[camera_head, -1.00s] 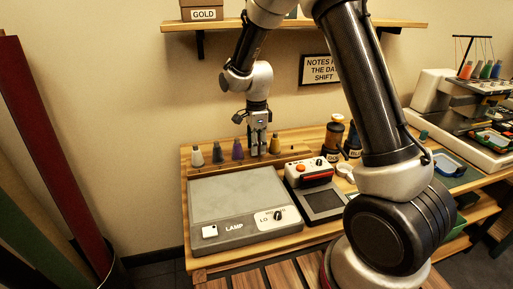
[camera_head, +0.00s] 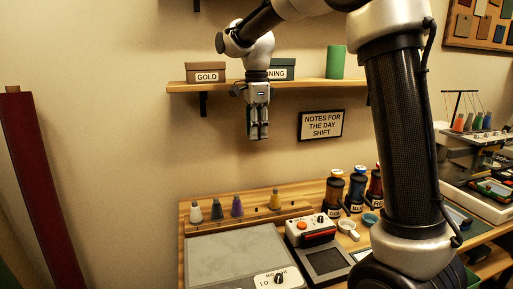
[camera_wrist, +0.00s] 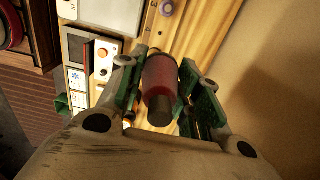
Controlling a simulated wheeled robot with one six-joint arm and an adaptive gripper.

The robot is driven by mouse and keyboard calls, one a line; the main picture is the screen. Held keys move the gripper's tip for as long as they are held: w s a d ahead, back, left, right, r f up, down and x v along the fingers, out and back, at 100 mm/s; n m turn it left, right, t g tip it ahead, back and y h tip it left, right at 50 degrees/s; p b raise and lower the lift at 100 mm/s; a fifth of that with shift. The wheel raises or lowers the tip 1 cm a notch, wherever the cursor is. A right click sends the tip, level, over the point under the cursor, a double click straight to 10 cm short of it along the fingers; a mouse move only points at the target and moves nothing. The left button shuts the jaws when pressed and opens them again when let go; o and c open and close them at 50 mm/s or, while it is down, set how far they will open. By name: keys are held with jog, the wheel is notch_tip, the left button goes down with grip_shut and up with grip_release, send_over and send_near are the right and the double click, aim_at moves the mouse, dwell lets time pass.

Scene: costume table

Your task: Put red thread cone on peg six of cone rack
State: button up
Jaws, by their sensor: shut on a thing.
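My gripper (camera_head: 258,136) is in the air in front of the wall, below the shelf and well above the table. In the wrist view, my gripper (camera_wrist: 160,88) is shut on the red thread cone (camera_wrist: 160,73), which sits between the green-lined fingers with a dark end towards the camera. I cannot make out the red cone in the head view. The cone rack (camera_head: 256,213) is the wooden strip along the table's back. It carries a white cone (camera_head: 196,212), a dark grey cone (camera_head: 217,210), a purple cone (camera_head: 237,207) and a yellow cone (camera_head: 275,200), with a gap between purple and yellow.
A grey lamp panel (camera_head: 225,255) and a small device with a red button (camera_head: 307,230) stand in front of the rack. Labelled bottles (camera_head: 334,192) stand to the right. The wall shelf (camera_head: 225,87) with boxes is just above my gripper.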

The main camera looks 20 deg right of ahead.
jog(key=shift+d+r, duration=0.1)
jog(key=shift+r, duration=0.3)
jog(key=s+d+f+m, duration=0.2)
jog(key=s+d+f, duration=0.35)
jog(key=d, duration=0.35)
jog(key=s+d+f+m, duration=0.1)
jog(key=s+f+m, duration=0.1)
jog(key=s+f, duration=0.2)
jog(key=s+d+f+m, duration=0.1)
jog(key=s+d+f, duration=0.1)
jog(key=s+f, duration=0.3)
jog(key=s+d+f+m, duration=0.1)
jog(key=s+f+m, duration=0.1)
jog(key=s+f, duration=0.2)
jog(key=shift+s+d+f+m, duration=0.25)
jog(key=shift+s+f+m, duration=0.1)
jog(key=shift+f, duration=0.2)
jog(key=shift+f+m, duration=0.25)
jog(key=shift+f, duration=0.15)
send_over(293, 201)
jog(key=shift+s+m, duration=0.1)
jog(key=shift+m, duration=0.3)
jog(key=shift+f, duration=3.45)
